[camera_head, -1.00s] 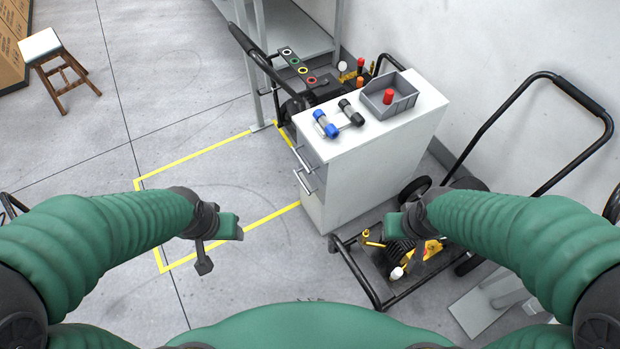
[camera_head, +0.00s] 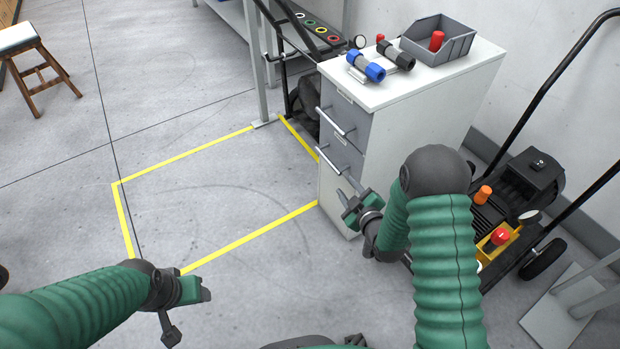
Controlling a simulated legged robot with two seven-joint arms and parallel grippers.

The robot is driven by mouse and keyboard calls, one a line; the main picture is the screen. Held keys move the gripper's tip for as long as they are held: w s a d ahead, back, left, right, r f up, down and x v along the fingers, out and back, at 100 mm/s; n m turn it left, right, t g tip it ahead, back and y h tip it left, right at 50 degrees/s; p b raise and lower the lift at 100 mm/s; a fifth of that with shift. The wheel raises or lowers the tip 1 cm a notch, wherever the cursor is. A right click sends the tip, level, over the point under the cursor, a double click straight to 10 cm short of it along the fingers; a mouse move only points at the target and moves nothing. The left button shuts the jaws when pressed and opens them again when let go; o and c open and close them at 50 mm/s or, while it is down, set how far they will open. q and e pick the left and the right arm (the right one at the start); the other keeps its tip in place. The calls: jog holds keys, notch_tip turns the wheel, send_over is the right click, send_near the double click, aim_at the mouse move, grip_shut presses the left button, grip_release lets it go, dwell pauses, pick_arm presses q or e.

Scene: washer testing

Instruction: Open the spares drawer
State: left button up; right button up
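A white cabinet (camera_head: 415,125) has grey drawer fronts on its left side. The upper drawer (camera_head: 344,112) and the lower drawer (camera_head: 341,148) look shut, each with a bar handle. A label shows on the upper front but is too small to read, so I cannot tell which is the spares drawer. My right gripper (camera_head: 348,191) is open and empty, with its fingertips just below and right of the lower handle (camera_head: 331,160); no contact is clear. My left gripper (camera_head: 204,293) is low at the left, away from the cabinet, its finger gap unclear.
A grey bin (camera_head: 440,45) with a red part and two dumbbell-shaped parts (camera_head: 367,67) sit on the cabinet top. A wheeled machine (camera_head: 530,180) stands close right. Open floor (camera_head: 215,200) with yellow lines lies left of the drawers. A stool (camera_head: 35,65) stands far left.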

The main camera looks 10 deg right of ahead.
aim_at(328, 161)
jog(key=b+x, duration=0.2)
jog(key=x, duration=0.3)
jog(key=b+x, duration=0.3)
jog(key=x, duration=0.2)
jog(key=b+x, duration=0.2)
jog(key=x, duration=0.3)
jog(key=shift+w+a+b, duration=0.3)
jog(key=shift+w, duration=0.6)
jog(key=shift+c, duration=0.4)
grip_shut()
jog(key=shift+f, duration=0.1)
